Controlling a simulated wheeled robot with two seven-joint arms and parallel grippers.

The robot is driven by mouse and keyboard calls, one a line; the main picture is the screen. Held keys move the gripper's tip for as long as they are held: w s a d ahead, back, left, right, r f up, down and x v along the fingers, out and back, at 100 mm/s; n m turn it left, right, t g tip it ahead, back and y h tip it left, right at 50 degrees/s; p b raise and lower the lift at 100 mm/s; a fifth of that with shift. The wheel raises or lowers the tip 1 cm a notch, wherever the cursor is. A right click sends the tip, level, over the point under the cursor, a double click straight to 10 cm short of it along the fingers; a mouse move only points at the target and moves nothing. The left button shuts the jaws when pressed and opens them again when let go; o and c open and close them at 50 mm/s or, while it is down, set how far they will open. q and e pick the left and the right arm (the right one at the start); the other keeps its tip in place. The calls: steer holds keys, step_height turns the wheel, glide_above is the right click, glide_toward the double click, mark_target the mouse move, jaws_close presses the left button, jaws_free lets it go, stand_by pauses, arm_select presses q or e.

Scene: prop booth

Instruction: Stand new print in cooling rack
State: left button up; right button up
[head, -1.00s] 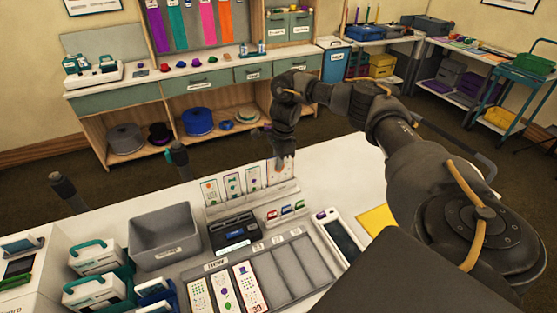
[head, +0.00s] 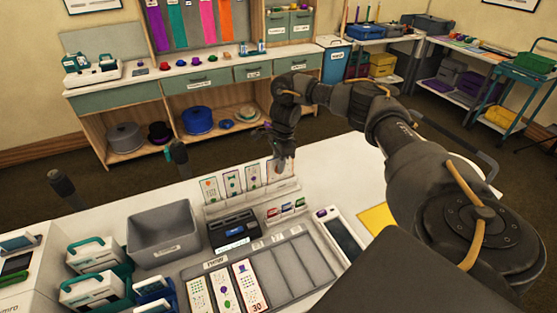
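The white cooling rack (head: 255,205) stands on the white table, with several narrow prints upright in a row. A print with a green bow (head: 232,182) is among them. The rightmost print (head: 272,174) stands at the rack's right end, partly hidden by my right gripper (head: 279,164). My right gripper points down at this print's upper part, and its fingers are too small and dark to show whether they are shut on it. The dark printer (head: 234,231) sits in front of the rack. My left gripper is not in view.
A grey tray (head: 282,262) in front holds several prints in its left slots; its right slots are empty. A grey bin (head: 163,232) and white-and-teal devices (head: 96,288) stand left. A white handheld device (head: 341,236) and yellow sheet (head: 377,218) lie right. The table's back right is clear.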

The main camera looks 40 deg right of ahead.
steer(key=shift+o, duration=0.2)
steer(key=r, duration=0.7)
steer(key=d+r, duration=0.1)
steer(key=r, duration=0.2)
steer(key=shift+s+d+r+p, duration=0.1)
steer(key=shift+s+r+p, duration=0.1)
steer(key=shift+r+p, duration=0.15)
stand_by(0.5)
